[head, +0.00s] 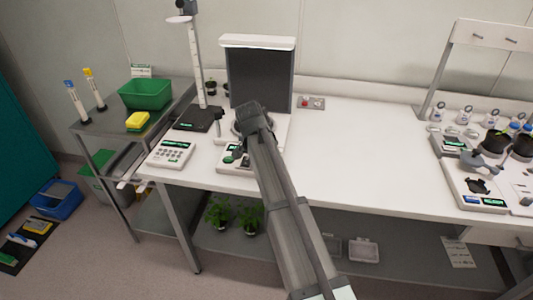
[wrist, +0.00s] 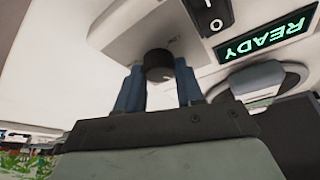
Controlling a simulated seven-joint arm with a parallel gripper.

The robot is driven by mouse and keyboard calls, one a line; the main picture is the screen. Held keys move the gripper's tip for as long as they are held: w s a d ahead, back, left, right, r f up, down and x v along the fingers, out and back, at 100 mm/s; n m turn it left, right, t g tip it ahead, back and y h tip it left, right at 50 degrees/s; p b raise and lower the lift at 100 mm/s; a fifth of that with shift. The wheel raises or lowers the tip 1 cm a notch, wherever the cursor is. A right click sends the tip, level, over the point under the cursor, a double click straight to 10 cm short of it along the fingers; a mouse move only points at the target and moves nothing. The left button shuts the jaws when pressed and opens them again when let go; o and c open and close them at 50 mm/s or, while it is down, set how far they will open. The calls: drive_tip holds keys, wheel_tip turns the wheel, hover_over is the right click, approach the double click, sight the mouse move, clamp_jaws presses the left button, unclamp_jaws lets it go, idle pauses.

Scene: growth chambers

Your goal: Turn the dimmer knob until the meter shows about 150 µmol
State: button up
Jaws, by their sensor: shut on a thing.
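The dark round dimmer knob (wrist: 158,64) sticks out of a pale control box (wrist: 130,35) in the wrist view. My gripper (wrist: 160,74) has its two blue fingers on either side of the knob and is shut on it. A display (wrist: 265,38) on the box shows "READY" in green letters, turned over in this view; I see no number on it. In the head view the box (head: 226,167) sits near the bench's front edge, and my arm covers much of it. The knob is hidden there. I cannot make out a meter reading.
A white keypad device (head: 171,154) lies left of the box. Behind stand a dark-panelled white stand (head: 258,42) and a scaled column (head: 197,60) on a black base. A black rocker switch (wrist: 213,15) adjoins the display.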

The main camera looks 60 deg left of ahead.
idle(0.3)
drive_tip(key=o, duration=1)
drive_tip(key=v, duration=1.3)
drive_tip(key=shift+s+r, duration=0.2)
drive_tip(key=shift+r, duration=0.2)
